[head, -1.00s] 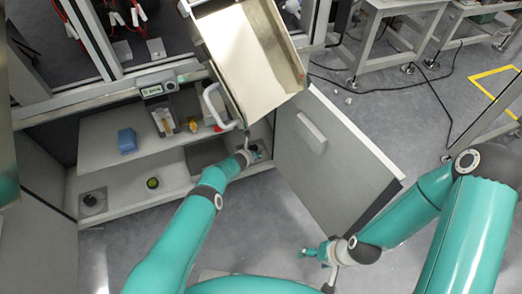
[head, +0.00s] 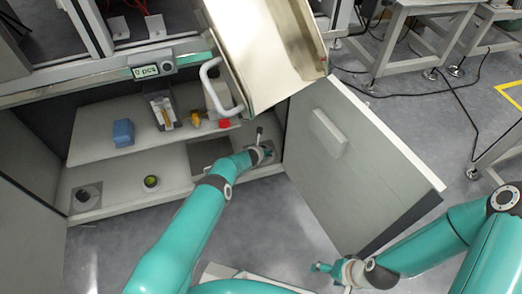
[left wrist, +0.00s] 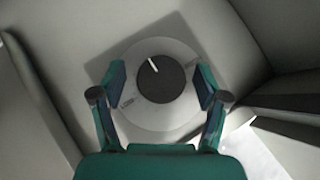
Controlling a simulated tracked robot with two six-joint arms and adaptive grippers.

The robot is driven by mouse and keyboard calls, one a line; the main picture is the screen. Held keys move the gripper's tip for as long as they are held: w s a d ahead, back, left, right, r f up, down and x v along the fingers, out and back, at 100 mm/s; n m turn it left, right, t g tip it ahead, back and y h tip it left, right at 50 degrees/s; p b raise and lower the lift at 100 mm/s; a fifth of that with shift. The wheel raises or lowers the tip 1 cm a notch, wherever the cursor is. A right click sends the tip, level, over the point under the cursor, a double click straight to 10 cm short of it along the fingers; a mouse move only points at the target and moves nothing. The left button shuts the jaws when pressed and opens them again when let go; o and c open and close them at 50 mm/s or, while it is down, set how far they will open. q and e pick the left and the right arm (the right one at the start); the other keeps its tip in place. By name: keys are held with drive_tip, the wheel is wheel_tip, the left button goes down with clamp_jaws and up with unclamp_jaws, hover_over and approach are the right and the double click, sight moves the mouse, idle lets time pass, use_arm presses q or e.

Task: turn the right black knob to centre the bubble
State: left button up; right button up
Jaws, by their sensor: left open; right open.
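The right black knob (left wrist: 161,79) sits on a round pale dial plate (left wrist: 150,117) in the left wrist view, its white mark pointing up and slightly left. My left gripper (left wrist: 160,77) is open, with one finger on each side of the knob and gaps showing. In the head view my left gripper (head: 265,153) reaches into the right end of the low cabinet and hides most of this knob. The round bubble level (head: 151,183) shows green on the cabinet floor; its bubble is too small to place. My right gripper (head: 322,267) is open and empty, outside the cabinet door.
Another black knob (head: 84,195) is at the far left of the cabinet floor. A blue box (head: 123,133) and small red and yellow items stand on the shelf (head: 95,146). The open cabinet door (head: 350,165) stands between my arms. A metal chute (head: 262,50) hangs above.

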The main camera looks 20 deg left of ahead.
use_arm(q)
drive_tip(key=c, duration=1.1)
drive_tip(key=shift+a, duration=0.4)
drive_tip(key=shift+c, duration=0.3)
drive_tip(key=shift+d, duration=0.3)
drive_tip(key=shift+w+b, duration=0.1)
drive_tip(key=shift+b, duration=0.25)
